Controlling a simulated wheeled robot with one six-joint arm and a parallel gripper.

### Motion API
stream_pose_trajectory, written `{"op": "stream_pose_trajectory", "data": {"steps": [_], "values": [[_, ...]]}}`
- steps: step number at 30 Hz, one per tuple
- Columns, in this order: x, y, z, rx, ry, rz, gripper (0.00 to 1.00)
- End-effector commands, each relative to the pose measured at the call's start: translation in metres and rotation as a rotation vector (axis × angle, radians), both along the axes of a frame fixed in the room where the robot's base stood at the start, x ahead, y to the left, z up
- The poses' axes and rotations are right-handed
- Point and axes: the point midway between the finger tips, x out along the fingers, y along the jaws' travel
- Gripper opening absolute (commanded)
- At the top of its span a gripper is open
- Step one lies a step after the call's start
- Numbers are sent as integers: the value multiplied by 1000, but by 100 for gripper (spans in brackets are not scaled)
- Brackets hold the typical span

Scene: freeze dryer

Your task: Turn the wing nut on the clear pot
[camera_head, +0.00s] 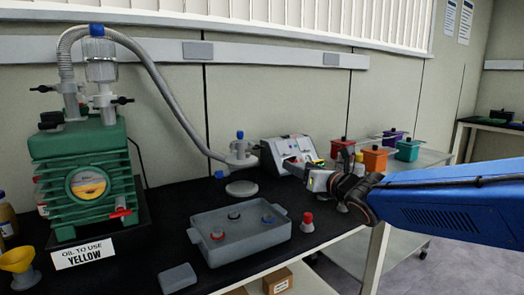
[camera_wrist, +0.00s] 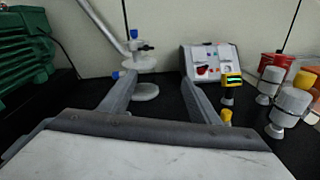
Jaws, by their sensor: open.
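A clear pot (camera_head: 101,68) with a blue cap sits on top of the green pump (camera_head: 82,170) at the left. A black wing-shaped piece (camera_head: 122,100) shows at the neck below the pot, and a similar black piece (camera_head: 42,89) is on the fitting to its left. The pot is outside the wrist view, where only part of the pump (camera_wrist: 25,45) shows. My gripper (camera_head: 308,172) is far to the right of the pot and lower, over the bench's right part. In the wrist view its two fingers (camera_wrist: 158,90) are apart with nothing between them.
A grey hose (camera_head: 160,85) arches from the pump to a white fitting (camera_head: 240,152). A grey tray (camera_head: 240,235) with small knobs stands mid-bench. A white control box (camera_head: 285,150) is behind my gripper. Coloured pots (camera_head: 375,158) stand at right. A yellow funnel (camera_head: 17,262) is front left.

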Motion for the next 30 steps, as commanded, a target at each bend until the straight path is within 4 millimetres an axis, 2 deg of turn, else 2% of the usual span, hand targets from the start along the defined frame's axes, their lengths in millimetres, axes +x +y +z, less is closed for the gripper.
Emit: {"op": "stream_pose_trajectory", "data": {"steps": [1,4,11,30], "values": [[2,10,2,-41,-44,29,56],[4,23,7,-106,-114,69,56],[10,34,10,-140,-156,90,56],[90,87,9,-138,-151,88,56]]}}
